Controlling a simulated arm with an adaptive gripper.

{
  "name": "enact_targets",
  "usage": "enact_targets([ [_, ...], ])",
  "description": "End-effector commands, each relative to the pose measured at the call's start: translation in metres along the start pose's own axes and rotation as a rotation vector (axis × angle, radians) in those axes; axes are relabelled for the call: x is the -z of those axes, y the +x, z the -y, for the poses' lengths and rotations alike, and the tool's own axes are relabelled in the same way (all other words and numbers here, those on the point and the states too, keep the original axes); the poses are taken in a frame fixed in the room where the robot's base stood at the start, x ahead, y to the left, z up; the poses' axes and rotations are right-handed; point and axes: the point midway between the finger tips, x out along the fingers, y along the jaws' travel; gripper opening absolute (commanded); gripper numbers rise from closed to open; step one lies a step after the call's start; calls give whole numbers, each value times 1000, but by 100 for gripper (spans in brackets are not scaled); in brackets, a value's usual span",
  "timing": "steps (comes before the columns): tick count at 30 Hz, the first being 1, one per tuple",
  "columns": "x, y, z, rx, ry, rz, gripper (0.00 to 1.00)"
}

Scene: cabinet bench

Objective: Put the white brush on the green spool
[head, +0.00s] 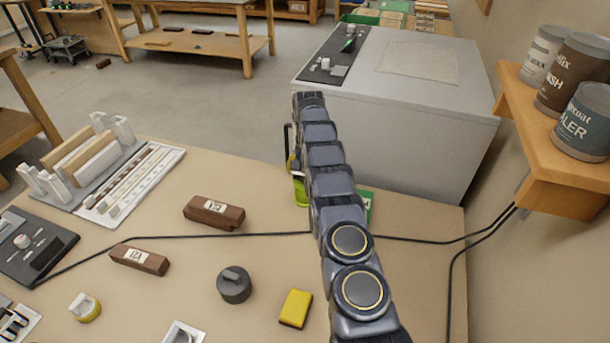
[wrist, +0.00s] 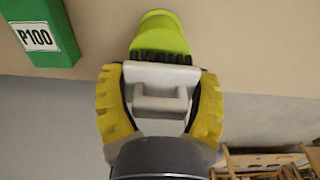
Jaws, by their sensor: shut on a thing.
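The white brush (wrist: 150,74) with dark bristles is between the yellow-padded fingers of my gripper (wrist: 160,100) in the wrist view. The gripper is shut on it. The yellow-green spool (wrist: 160,35) is just beyond the bristles, near the bench edge. The bristles overlap the spool's near side in the picture; I cannot tell whether they touch. In the head view my arm hides the brush and most of the gripper. A strip of the spool (head: 301,191) shows left of the arm.
A green P100 block (wrist: 40,30) lies beside the spool. Brown blocks (head: 213,212) (head: 139,259), a dark round weight (head: 234,284) and a yellow block (head: 295,308) lie nearer on the bench. A black cable (head: 270,235) crosses it. A grey cabinet (head: 410,130) stands beyond.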

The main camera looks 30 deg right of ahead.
Motion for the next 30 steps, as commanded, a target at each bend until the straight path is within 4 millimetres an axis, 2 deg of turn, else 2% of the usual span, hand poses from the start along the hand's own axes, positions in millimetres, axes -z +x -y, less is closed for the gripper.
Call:
enact_targets([
  [1, -1, 9, -1, -2, 1, 5, 32],
  [3, 0, 15, -1, -1, 2, 3, 32],
  [14, 0, 19, 0, 0, 1, 1, 32],
  [15, 0, 18, 0, 0, 1, 1, 78],
  [16, 0, 18, 0, 0, 1, 1, 90],
  [17, 0, 18, 0, 0, 0, 1, 97],
  [26, 0, 18, 0, 0, 1, 0, 97],
  [30, 0, 11, 0, 0, 1, 0, 97],
])
